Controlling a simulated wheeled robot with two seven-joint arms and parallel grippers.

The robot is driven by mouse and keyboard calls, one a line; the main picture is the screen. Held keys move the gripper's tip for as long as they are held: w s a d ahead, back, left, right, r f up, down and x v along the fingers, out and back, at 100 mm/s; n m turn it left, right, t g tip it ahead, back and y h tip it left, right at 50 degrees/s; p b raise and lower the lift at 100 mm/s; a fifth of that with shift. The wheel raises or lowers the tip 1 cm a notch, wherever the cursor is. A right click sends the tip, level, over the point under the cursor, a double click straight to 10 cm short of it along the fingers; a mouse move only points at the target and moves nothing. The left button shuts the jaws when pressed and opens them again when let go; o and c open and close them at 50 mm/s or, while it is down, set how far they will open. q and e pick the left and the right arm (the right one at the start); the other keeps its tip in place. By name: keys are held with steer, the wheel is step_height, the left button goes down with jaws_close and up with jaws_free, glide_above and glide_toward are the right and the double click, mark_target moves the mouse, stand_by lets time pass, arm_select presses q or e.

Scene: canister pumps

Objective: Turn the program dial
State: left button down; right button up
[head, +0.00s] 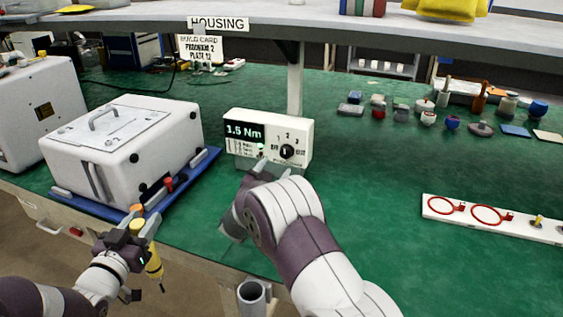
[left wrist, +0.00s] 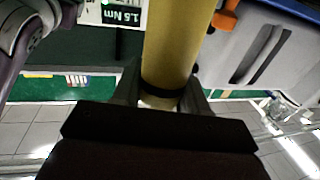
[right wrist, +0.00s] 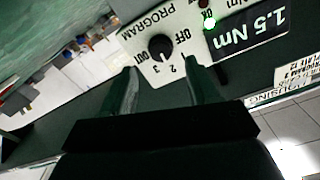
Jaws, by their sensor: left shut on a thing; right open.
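The program dial (head: 287,151) is a black round knob on the front of a white controller box (head: 304,132) whose display reads 1.5 Nm. In the right wrist view the dial (right wrist: 160,47) appears upside down, ringed by OFF, 1, 2, 3 and another label; its pale mark seems to face 2, but this is hard to tell. My right gripper (head: 265,172) is open in front of the box, its fingers short of the dial and apart from it. My left gripper (head: 143,232) is shut on a yellow screwdriver (head: 154,263), which hangs tip down near the table's front edge.
A white housing (head: 125,145) stands on a blue tray (head: 207,160) left of the controller. A build card (head: 200,48) reads program 2. A white rack with red rings (head: 468,212) lies at right. Several small parts stand at the back right.

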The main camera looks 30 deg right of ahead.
mark_target(283, 154)
arm_select(q)
steer(key=shift+f, duration=0.2)
arm_select(e)
steer(key=x, duration=0.6)
steer(key=c, duration=1)
steer(key=shift+c, duration=0.2)
arm_select(q)
steer(key=shift+f+b, duration=0.1)
steer(key=shift+b, duration=0.2)
